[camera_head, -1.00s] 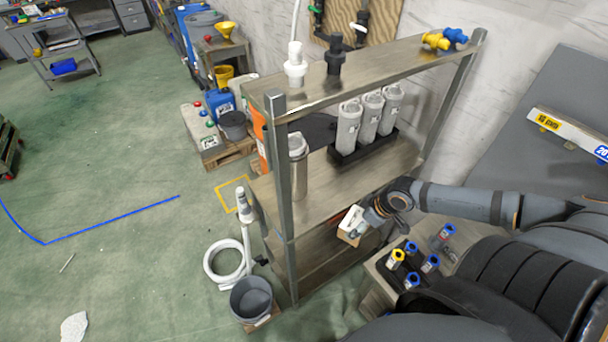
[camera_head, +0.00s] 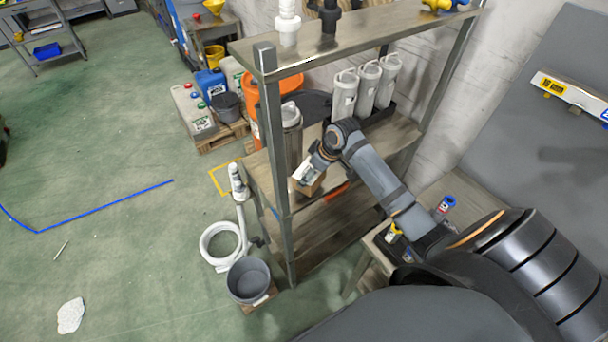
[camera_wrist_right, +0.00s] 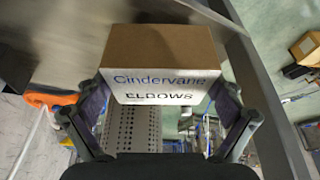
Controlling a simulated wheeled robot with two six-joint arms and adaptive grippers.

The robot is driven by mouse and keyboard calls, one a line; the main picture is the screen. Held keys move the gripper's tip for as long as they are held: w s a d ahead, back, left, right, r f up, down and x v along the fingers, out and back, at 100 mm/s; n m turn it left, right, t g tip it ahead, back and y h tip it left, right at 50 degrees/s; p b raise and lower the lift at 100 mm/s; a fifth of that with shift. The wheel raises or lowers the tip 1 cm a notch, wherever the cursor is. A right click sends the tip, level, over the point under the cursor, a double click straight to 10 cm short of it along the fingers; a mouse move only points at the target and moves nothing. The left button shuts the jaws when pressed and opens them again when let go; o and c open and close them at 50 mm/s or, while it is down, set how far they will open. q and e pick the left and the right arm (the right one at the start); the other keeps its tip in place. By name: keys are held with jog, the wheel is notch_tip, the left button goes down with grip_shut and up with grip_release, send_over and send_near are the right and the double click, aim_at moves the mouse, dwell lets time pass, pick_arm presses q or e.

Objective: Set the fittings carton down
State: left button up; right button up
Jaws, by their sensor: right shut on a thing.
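The fittings carton (camera_head: 313,185) is a small brown cardboard box with a white label. In the right wrist view the carton (camera_wrist_right: 163,50) reads "Cindervane ELBOWS". My right gripper (camera_head: 307,173) is shut on it, with one finger of the gripper (camera_wrist_right: 160,88) on each side. The carton is at the front edge of the rack's middle shelf (camera_head: 372,153), just right of a steel cylinder (camera_head: 291,140). I cannot tell whether it touches the shelf. My left gripper is out of view.
Grey canisters (camera_head: 367,88) stand in a black tray at the back of that shelf. A metal post (camera_head: 275,150) rises at the rack's left front corner. Blue-capped bottles (camera_head: 446,204) stand on a low table at right.

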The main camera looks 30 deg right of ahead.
aim_at(304, 167)
jog(key=shift+w+a+r, duration=0.1)
jog(key=shift+w+a, duration=0.15)
jog(key=shift+w, duration=0.25)
jog(key=shift+w+a+r, duration=0.1)
jog(key=shift+w+a, duration=0.15)
jog(key=shift+w, duration=0.2)
jog(key=shift+w+a+f, duration=0.2)
jog(key=shift+w+f, duration=0.05)
jog(key=shift+w, duration=0.15)
jog(key=f+p, duration=0.1)
jog(key=f, duration=0.1)
jog(key=shift+s+f+p, duration=0.2)
jog(key=shift+f+p, duration=0.15)
jog(key=shift+w+f, duration=0.1)
jog(key=shift+f, duration=0.3)
jog(key=o, duration=1)
jog(key=shift+d+f, duration=0.1)
jog(key=shift+o, duration=0.2)
